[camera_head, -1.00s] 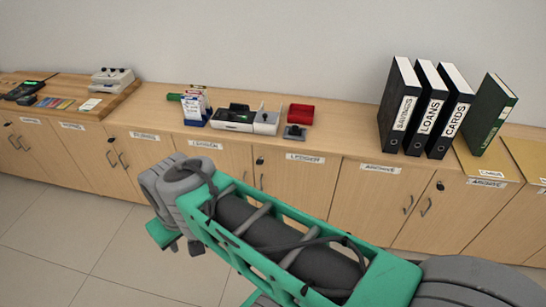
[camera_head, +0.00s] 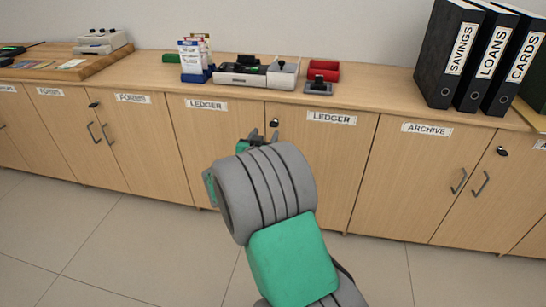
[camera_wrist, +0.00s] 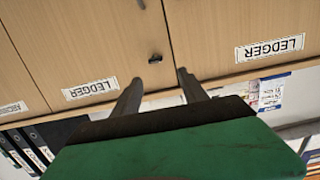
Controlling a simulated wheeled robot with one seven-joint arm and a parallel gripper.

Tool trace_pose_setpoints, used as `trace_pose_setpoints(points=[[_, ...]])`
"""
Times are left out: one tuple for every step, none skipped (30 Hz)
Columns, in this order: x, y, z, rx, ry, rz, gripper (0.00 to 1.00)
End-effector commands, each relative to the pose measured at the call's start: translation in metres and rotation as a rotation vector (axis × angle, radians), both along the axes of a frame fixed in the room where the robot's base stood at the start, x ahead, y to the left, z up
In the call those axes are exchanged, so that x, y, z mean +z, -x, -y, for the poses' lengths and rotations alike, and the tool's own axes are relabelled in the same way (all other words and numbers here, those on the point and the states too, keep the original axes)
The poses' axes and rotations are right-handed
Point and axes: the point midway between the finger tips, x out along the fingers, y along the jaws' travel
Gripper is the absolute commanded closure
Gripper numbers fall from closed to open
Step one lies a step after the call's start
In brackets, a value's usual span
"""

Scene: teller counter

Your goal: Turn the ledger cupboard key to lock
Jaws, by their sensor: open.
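The ledger cupboard has two wooden doors, each with a LEDGER label (camera_head: 332,118). Its small dark key (camera_head: 274,122) sits near the top of the right-hand door, beside the gap between the doors. In the wrist view, where the labels appear upside down, the key (camera_wrist: 155,58) shows just beyond my fingertips, roughly between their lines. My gripper (camera_wrist: 160,76) is open and empty, its two grey fingers apart and pointing at the doors. In the head view my gripper (camera_head: 258,137) is partly hidden behind my wrist, close to the key. The key's exact turn is too small to tell.
Above the doors, the counter holds a leaflet stand (camera_head: 195,58), a grey tray (camera_head: 245,75), a red tray (camera_head: 324,70) and black binders (camera_head: 447,55). The archive cupboard (camera_head: 405,185) adjoins on the right. The tiled floor (camera_head: 130,250) in front is clear.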

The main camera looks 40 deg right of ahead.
Motion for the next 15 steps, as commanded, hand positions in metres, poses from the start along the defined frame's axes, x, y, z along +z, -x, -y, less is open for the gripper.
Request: trace_pose_setpoints(points=[[-0.027,-0.001,0.008,-0.003,0.041,0.025,0.49],[-0.029,-0.002,0.010,-0.002,0.062,0.039,0.49],[-0.029,-0.002,0.013,-0.001,0.084,0.054,0.49],[-0.029,-0.003,0.015,0.000,0.096,0.061,0.49],[-0.029,-0.003,0.016,0.001,0.104,0.065,0.49],[-0.027,-0.004,0.019,0.001,0.111,0.071,0.49],[-0.026,-0.006,0.021,0.001,0.112,0.073,0.49],[-0.025,-0.008,0.024,0.001,0.112,0.074,0.49],[-0.025,-0.012,0.029,0.000,0.112,0.073,0.49],[-0.025,-0.015,0.034,0.000,0.112,0.073,0.49],[-0.025,-0.018,0.039,-0.001,0.112,0.073,0.49],[-0.026,-0.023,0.045,0.000,0.111,0.074,0.49],[-0.027,-0.027,0.050,0.000,0.110,0.072,0.49],[-0.026,-0.031,0.055,0.000,0.110,0.073,0.49],[-0.026,-0.035,0.060,0.001,0.111,0.071,0.49]])
